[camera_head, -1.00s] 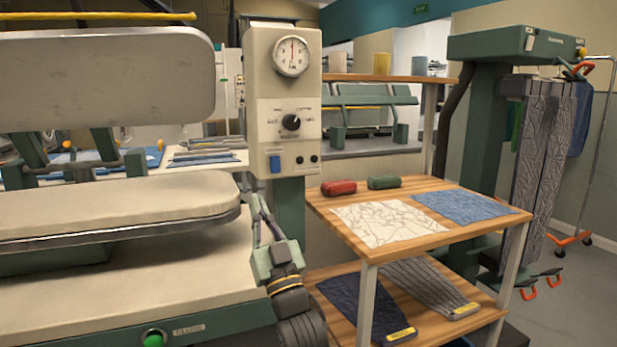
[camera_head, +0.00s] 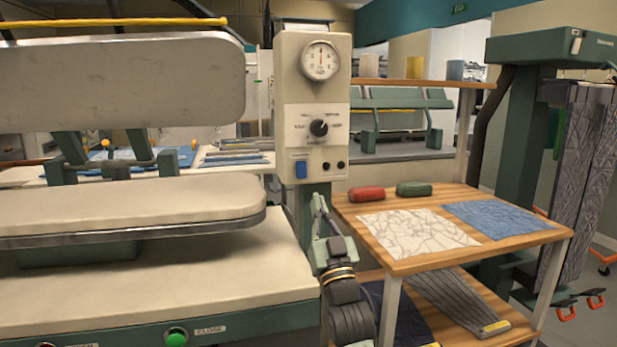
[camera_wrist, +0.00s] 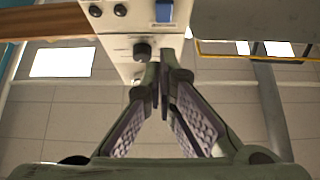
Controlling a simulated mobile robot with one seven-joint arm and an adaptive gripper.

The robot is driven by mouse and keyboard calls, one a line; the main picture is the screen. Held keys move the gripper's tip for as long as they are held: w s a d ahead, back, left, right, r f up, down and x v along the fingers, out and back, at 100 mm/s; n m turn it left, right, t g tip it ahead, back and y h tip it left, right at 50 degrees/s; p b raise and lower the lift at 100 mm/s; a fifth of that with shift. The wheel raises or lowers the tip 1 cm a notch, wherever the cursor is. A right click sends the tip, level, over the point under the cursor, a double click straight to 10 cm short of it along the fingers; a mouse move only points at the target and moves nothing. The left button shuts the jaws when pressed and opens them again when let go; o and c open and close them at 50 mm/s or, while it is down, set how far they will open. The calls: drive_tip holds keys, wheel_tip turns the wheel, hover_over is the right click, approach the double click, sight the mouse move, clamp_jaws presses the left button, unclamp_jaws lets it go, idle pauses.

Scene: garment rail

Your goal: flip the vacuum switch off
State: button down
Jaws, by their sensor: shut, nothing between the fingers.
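A blue rocker switch (camera_head: 300,169) sits at the lower left of the cream control box (camera_head: 288,97), below a black knob (camera_head: 318,128). In the head view two small black buttons are to its right. My gripper (camera_head: 318,200) is below the box, apart from the switch, with its fingers pointing up. The wrist view shows the box upside down, with the switch (camera_wrist: 164,11) at the top edge, beyond the fingertips. My gripper (camera_wrist: 162,90) is shut and empty there. The switch's tilt is too small to read.
A pressing machine with a padded upper plate (camera_head: 120,80) and lower board (camera_head: 130,212) fills the left. A wooden table (camera_head: 400,268) with folded cloths stands at right. A dial gauge (camera_head: 320,61) tops the box. Open space lies before the box's face.

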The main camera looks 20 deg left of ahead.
sight(304, 164)
drive_tip(key=w+a+r+p, duration=0.1)
drive_tip(key=w, duration=0.1)
drive_tip(key=w+a+r+p, duration=0.1)
drive_tip(key=w+a, duration=0.1)
drive_tip(key=w, duration=0.1)
drive_tip(key=w+a+r+p, duration=0.1)
drive_tip(key=w+a, duration=0.1)
drive_tip(key=shift+w+r, duration=0.1)
drive_tip(key=shift+w, duration=0.1)
